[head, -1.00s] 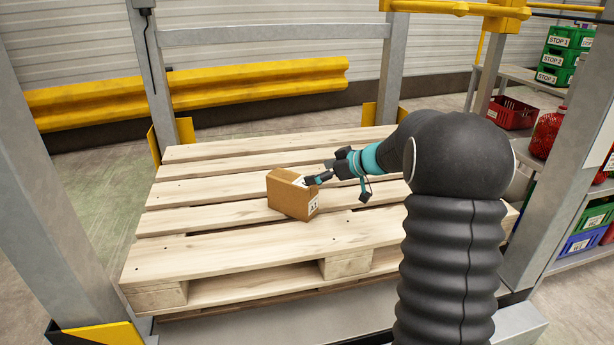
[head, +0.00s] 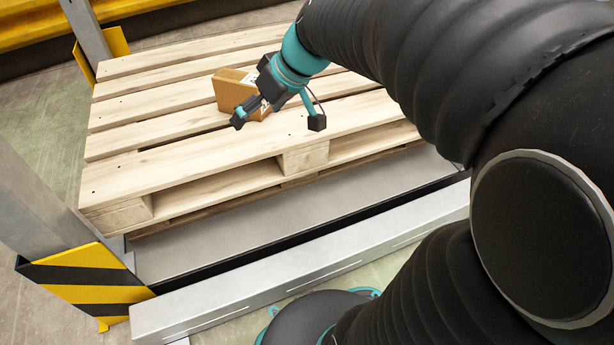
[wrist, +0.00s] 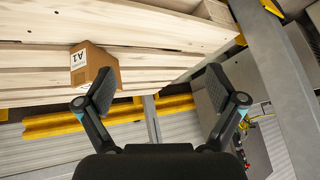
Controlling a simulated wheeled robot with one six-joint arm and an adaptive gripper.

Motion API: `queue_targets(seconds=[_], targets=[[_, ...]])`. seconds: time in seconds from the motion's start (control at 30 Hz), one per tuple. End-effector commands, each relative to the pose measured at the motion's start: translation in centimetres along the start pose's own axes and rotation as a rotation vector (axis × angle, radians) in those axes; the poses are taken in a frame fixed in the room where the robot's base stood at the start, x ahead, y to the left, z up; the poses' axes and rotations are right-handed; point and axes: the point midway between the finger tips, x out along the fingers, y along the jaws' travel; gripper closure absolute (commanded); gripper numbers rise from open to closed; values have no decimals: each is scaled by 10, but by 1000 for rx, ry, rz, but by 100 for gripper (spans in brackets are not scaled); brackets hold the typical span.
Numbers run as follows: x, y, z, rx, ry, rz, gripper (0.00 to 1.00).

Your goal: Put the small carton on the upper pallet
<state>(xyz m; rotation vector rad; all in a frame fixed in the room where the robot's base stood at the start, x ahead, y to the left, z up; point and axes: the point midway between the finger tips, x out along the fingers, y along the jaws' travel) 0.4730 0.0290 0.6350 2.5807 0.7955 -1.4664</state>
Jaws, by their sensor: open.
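The small brown carton (head: 228,91) with a white label sits on the top boards of the wooden pallet (head: 150,170). In the wrist view the carton (wrist: 104,64) shows its "A1" label upside down, beyond the left finger. My gripper (head: 250,110) is in front of the carton and hides its right part in the head view. In the wrist view my gripper (wrist: 158,90) is open, with nothing between its fingers. The carton lies left of the gap there, apart from the fingers as far as I can tell.
A grey post (head: 35,200) with a yellow-black guard (head: 85,285) stands at the left. A grey metal beam (head: 300,262) runs along the pallet's front. Yellow barrier rails (head: 60,22) lie behind. Bare boards surround the carton.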

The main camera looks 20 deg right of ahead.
Motion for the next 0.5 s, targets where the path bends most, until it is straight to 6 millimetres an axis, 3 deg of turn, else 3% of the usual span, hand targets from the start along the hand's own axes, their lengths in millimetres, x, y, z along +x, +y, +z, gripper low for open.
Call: queue_targets(seconds=[0.03,0.2,0.4,0.5], targets=[[-9,-14,16,20,-20,29,6],[-30,-39,70,123,-75,150,6],[-49,-52,128,238,-78,302,6],[-55,-53,147,280,-64,359,6]])
